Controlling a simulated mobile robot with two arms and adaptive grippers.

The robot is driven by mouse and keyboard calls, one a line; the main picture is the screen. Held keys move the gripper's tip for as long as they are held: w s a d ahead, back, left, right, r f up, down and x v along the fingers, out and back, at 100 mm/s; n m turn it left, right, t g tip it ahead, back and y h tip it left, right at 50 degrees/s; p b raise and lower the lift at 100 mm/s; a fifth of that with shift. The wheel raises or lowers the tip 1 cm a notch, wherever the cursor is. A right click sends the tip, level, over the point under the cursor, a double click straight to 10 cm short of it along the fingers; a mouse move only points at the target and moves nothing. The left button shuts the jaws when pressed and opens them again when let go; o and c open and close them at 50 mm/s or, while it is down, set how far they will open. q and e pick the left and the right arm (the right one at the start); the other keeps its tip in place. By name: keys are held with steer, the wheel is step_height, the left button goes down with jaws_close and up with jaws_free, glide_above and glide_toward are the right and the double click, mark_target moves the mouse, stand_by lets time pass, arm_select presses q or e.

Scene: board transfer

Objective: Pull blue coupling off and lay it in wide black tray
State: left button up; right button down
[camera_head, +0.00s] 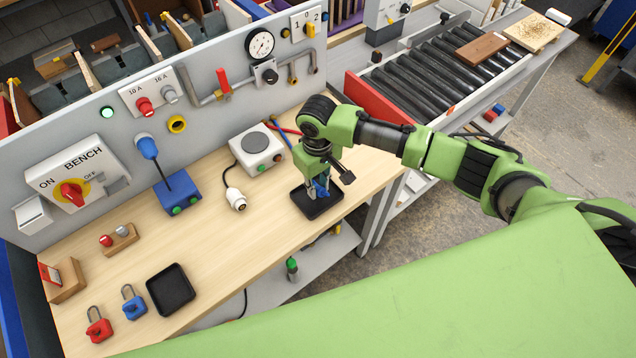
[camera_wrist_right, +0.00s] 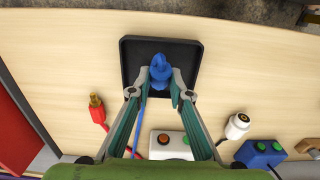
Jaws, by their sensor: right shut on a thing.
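My right gripper (camera_head: 320,192) points down over a black tray (camera_head: 306,210) near the bench's right front. It is shut on the blue coupling (camera_wrist_right: 160,72), which shows between the fingertips in the right wrist view. In the head view the fingers partly hide the coupling (camera_head: 321,186). The coupling is over the middle of the tray (camera_wrist_right: 134,58); I cannot tell whether it touches the tray floor. A blue hose (camera_wrist_right: 138,128) runs back from near the gripper. My left gripper is in neither view.
A grey box (camera_head: 257,150), a white connector (camera_head: 237,200) and a red hose end (camera_wrist_right: 97,105) lie near the gripper.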

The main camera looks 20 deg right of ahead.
mark_target(318, 187)
steer(key=c, duration=1.8)
jaws_free()
steer(key=shift+r, duration=0.1)
step_height(318, 187, up, 12)
steer(key=shift+f, duration=0.1)
